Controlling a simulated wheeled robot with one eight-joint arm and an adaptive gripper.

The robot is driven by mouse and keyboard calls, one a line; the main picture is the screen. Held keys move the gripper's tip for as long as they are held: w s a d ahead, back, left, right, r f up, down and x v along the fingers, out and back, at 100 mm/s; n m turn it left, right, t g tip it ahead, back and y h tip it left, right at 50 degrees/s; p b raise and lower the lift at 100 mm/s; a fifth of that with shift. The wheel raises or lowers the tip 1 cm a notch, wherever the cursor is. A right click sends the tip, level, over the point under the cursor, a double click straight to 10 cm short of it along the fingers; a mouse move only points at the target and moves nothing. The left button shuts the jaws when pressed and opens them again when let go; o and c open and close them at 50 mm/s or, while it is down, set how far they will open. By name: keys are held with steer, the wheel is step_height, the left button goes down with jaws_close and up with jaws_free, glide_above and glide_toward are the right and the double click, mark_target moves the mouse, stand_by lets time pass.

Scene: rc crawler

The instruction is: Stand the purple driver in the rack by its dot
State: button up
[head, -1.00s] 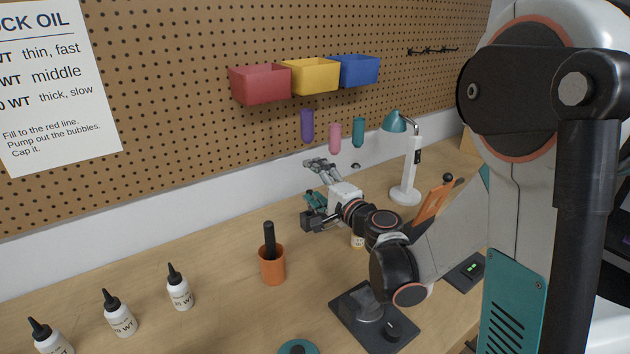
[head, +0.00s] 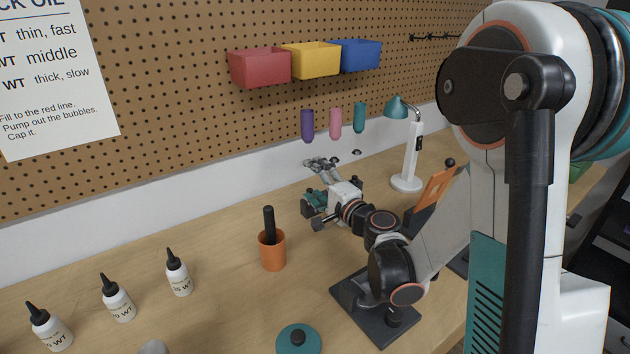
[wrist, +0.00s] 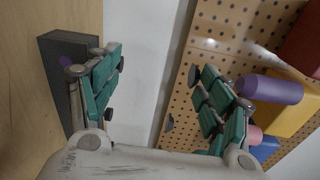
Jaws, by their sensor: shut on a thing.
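The purple driver's rounded handle (head: 307,126) hangs at the pegboard, left of a pink (head: 335,123) and a teal (head: 359,117) one. In the wrist view the purple handle (wrist: 270,88) lies beyond my right-hand finger, apart from the gap between the fingers. My gripper (head: 318,182) is below the hanging handles, fingers spread apart. In the wrist view my gripper (wrist: 158,70) shows wall between its teal-padded fingers and no object. A dark block (wrist: 55,85) with a purple spot, perhaps the rack, is partly hidden behind the left-hand finger.
Red (head: 260,67), yellow (head: 311,60) and blue (head: 361,55) bins are on the pegboard above. A white lamp (head: 411,155) stands to the right.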

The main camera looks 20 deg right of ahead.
steer(key=o, duration=1.1)
steer(key=shift+d, duration=0.15)
steer(key=shift+o, duration=0.2)
steer(key=v, duration=1.2)
